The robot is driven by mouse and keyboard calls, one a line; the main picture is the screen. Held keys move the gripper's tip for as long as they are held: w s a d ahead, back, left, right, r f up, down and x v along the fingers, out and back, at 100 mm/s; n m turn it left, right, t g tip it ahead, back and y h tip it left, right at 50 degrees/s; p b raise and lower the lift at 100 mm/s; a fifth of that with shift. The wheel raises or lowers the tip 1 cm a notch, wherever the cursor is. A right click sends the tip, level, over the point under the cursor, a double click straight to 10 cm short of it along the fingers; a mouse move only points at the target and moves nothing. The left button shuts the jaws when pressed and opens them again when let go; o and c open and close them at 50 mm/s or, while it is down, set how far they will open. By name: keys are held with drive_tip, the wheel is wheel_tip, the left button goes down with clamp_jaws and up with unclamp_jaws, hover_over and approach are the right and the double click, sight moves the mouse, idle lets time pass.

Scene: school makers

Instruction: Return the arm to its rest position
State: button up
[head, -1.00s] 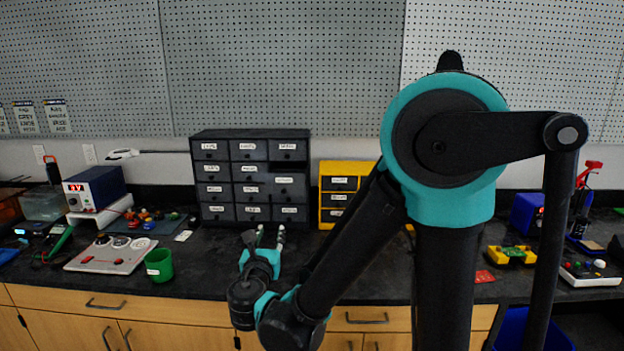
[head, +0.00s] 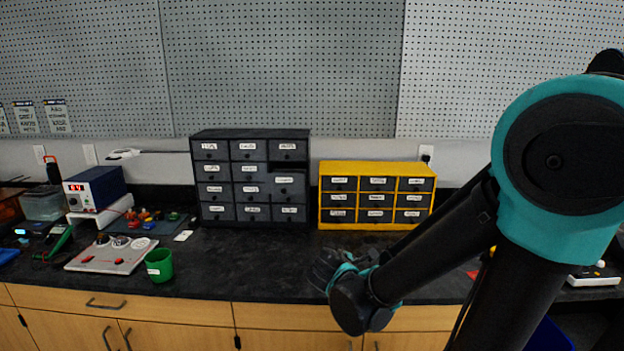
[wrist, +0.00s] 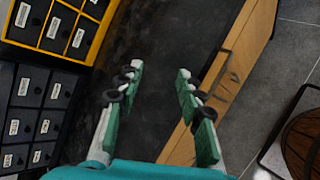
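My arm crosses the right side of the head view. My gripper (head: 328,268) is over the front part of the black worktop (head: 225,262), below the yellow drawer unit, partly hidden by my own wrist. In the wrist view my gripper (wrist: 157,85) has its two green-padded fingers spread apart. Nothing is between them but dark worktop in the background.
A dark drawer unit (head: 222,176) stands at the back, one of its drawers sticking out. The yellow drawer unit (head: 325,213) is beside it. A green cup (head: 159,266) and a grey control panel (head: 90,262) are at left. The worktop's middle is clear.

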drive_tip(key=s+d+f+m+g+y, duration=0.2)
drive_tip(key=s+m, duration=0.4)
drive_tip(key=m, duration=0.3)
drive_tip(key=s+d+f+m+g+y, duration=0.2)
drive_tip(key=s+d+f+m, duration=0.3)
drive_tip(key=m, duration=0.5)
drive_tip(key=shift+s+f+g+y, duration=0.4)
drive_tip(key=shift+s+f+g, duration=0.3)
drive_tip(key=shift+s, duration=0.4)
drive_tip(key=shift+r, duration=0.1)
